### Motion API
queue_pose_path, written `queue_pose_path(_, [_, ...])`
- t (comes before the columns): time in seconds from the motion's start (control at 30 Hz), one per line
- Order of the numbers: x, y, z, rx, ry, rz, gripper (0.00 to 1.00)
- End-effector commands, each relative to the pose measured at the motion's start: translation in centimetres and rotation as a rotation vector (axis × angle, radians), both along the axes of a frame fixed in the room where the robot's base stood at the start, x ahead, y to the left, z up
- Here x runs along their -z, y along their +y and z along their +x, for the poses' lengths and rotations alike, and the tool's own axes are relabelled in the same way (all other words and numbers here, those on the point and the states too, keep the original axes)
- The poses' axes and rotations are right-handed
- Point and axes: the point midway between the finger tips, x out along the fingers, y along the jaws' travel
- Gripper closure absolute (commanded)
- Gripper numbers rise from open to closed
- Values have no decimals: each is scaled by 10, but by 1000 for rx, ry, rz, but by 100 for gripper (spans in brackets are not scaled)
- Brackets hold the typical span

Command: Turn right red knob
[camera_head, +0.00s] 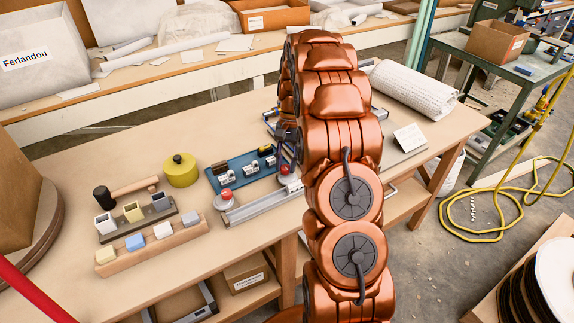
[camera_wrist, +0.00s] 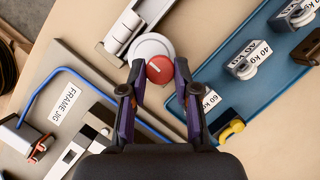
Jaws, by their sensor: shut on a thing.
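The right red knob (camera_wrist: 159,69), round with a white pointer line, sits on a white round base (camera_wrist: 150,47) at the end of a grey metal rail (camera_wrist: 130,25). My gripper (camera_wrist: 159,80) has its dark fingers on both sides of the knob, shut on it. In the head view, the right red knob (camera_head: 285,170) shows beside my copper arm, and my gripper (camera_head: 284,148) is partly hidden by the arm. The left red knob (camera_head: 226,195) stands at the rail's other end.
A blue tray (camera_head: 222,181) with labelled weights lies behind the rail. The frame jig board (camera_wrist: 75,65) with a blue wire is close on the other side of my gripper. A yellow round container (camera_head: 180,171) and wooden block racks (camera_head: 150,246) stand at left.

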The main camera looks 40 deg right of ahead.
Motion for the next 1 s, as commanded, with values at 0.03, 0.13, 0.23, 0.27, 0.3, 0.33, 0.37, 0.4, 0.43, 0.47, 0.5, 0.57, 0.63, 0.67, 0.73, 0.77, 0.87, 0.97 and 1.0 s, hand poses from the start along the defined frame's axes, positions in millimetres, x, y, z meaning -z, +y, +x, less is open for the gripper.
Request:
queue_pose_path(0.03, [1,1,0,-13,0,0,100])
queue_pose_path(0.13, [1,1,0,-30,1,0,100])
queue_pose_path(0.23, [1,1,0,-38,2,1,100])
queue_pose_path(0.27, [0,1,0,-39,1,1,100])
queue_pose_path(0.3, [0,1,0,-40,2,1,100])
queue_pose_path(0.33, [0,1,0,-41,1,1,100])
queue_pose_path(0.37, [0,1,0,-41,1,1,100])
queue_pose_path(0.4, [0,1,0,-41,1,1,100])
queue_pose_path(0.43, [0,1,0,-41,2,2,100])
queue_pose_path(0.47, [0,1,0,-41,2,2,100])
queue_pose_path(0.5, [0,1,0,-41,2,2,100])
queue_pose_path(0.57, [0,1,0,-40,2,2,100])
queue_pose_path(0.63, [0,1,0,-40,2,2,68])
queue_pose_path(0.67, [0,1,0,-40,2,2,64])
queue_pose_path(0.73, [0,1,0,-40,2,1,57])
queue_pose_path(0.77, [0,1,0,-40,1,2,54])
queue_pose_path(0.87, [0,0,0,-40,1,2,44])
queue_pose_path(0.97, [0,0,0,-39,1,1,44])
queue_pose_path(1.0, [0,0,0,-39,1,1,44])
